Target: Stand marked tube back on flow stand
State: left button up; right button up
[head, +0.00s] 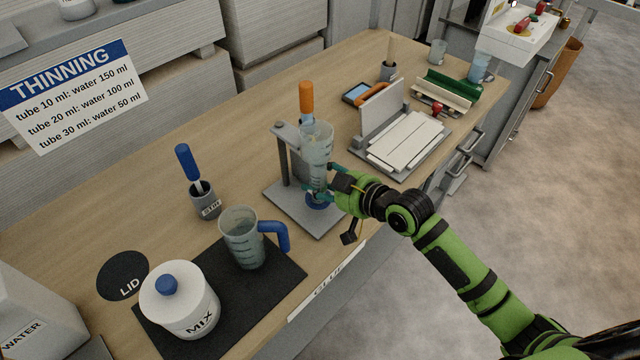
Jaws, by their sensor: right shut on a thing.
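The marked tube (318,146) is a clear, tapered vessel with dark graduation lines. It is upright at the flow stand, above the grey base plate. The flow stand (276,195) has a flat grey plate and an upright post with an arm at the top, left of the tube. My right gripper (318,190) comes in from the right and is shut on the lower part of the tube. A blue round part (317,202) shows just below the fingers. I cannot tell whether the tube touches the stand. My left gripper is not in view.
An orange handle (306,97) rises behind the tube. A clear jug (242,240) with a blue handle and a white MIX pot (181,303) stand on a black mat at front left. A blue-handled tool stands in a grey holder (206,202). A white-slatted press (408,140) lies right.

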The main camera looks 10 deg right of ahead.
jog(key=shift+w+a, duration=0.15)
jog(key=shift+w, duration=0.1)
notch_tip(320, 180, down, 3)
jog(key=shift+s+f+p, duration=0.1)
jog(key=shift+p, duration=0.2)
jog(key=shift+f, duration=0.2)
jog(key=shift+f, duration=0.2)
jog(key=o, duration=1.2)
jog(key=shift+r, duration=0.1)
